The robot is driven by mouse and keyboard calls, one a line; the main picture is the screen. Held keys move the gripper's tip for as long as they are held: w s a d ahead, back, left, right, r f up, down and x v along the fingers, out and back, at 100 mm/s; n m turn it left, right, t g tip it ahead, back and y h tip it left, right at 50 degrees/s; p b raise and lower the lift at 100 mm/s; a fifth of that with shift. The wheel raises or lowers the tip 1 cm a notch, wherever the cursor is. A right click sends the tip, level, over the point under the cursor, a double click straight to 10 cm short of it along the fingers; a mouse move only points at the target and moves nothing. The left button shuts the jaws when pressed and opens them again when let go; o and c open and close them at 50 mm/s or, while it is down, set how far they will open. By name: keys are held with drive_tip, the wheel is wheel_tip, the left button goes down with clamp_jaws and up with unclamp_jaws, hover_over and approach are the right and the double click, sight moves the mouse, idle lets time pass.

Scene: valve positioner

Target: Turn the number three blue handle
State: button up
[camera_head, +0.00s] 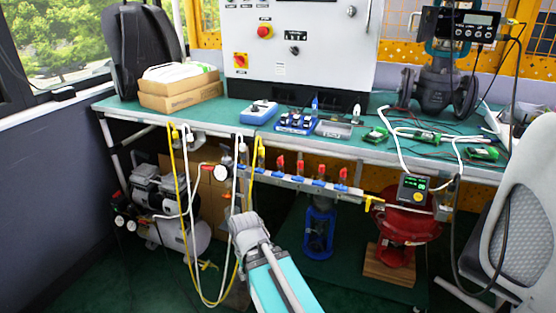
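A row of several small blue handles runs along a grey manifold rail (360,194) under the front edge of the workbench. Red fittings stand up above them. No number labels can be read, so I cannot tell which end the numbering starts from. My teal and white arm reaches up from the bottom centre, and its grey end (244,224) is left of and below the handles, apparently apart from them. The gripper's fingers cannot be made out.
Yellow and white hoses (186,200) hang near my arm's end. The green workbench (222,108) carries a control cabinet, boxes and circuit boards. A compressor (165,205) stands left below, a red actuator (405,225) right below, and a chair (525,215) at far right.

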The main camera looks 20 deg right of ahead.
wheel_tip(320, 180, up, 4)
drive_tip(key=p, duration=0.3)
drive_tip(key=shift+r, duration=0.15)
drive_tip(key=shift+o, duration=0.6)
drive_tip(key=shift+s, duration=0.1)
